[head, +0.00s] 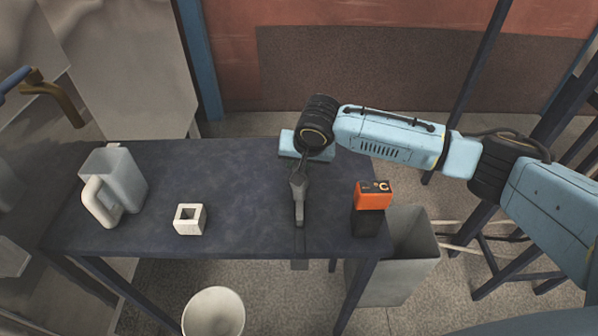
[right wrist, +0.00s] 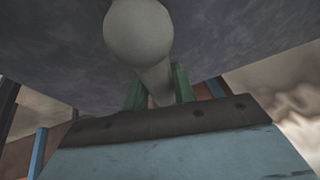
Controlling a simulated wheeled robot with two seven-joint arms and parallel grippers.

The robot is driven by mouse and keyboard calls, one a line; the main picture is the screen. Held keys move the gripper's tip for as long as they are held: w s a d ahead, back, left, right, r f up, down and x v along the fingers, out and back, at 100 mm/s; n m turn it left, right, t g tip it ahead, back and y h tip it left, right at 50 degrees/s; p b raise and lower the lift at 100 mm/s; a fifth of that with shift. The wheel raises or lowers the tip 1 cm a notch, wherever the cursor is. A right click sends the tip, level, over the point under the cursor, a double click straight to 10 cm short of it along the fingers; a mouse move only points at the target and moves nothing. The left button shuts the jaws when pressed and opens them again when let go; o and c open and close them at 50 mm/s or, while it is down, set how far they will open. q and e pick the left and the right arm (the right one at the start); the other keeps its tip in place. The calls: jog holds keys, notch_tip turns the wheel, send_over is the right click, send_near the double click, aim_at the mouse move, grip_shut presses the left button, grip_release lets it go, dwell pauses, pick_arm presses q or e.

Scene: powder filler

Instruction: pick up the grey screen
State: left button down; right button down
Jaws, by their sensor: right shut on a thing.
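My right gripper (head: 304,158) is over the back right part of the dark table; its fingertips are hard to make out in the head view. In the right wrist view, its two green fingers (right wrist: 159,88) are shut on a pale grey rounded piece. I take this to be the grey screen (right wrist: 139,33), with its round end close to the camera. In the head view, a slim grey piece (head: 299,198) extends from the gripper toward the table's front edge. I cannot tell whether it touches the table. My left gripper is not in view.
A grey jug (head: 124,180) and a white square ring (head: 189,219) stand on the dark table (head: 235,170). An orange-topped block (head: 374,195) is near its right edge. A grey bin (head: 402,262) and a white bucket (head: 213,312) stand on the floor. The table's middle is clear.

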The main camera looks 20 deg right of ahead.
notch_tip(320, 180, up, 51)
jog(key=p, duration=1.8)
dwell(0.9)
jog(key=shift+f, duration=0.2)
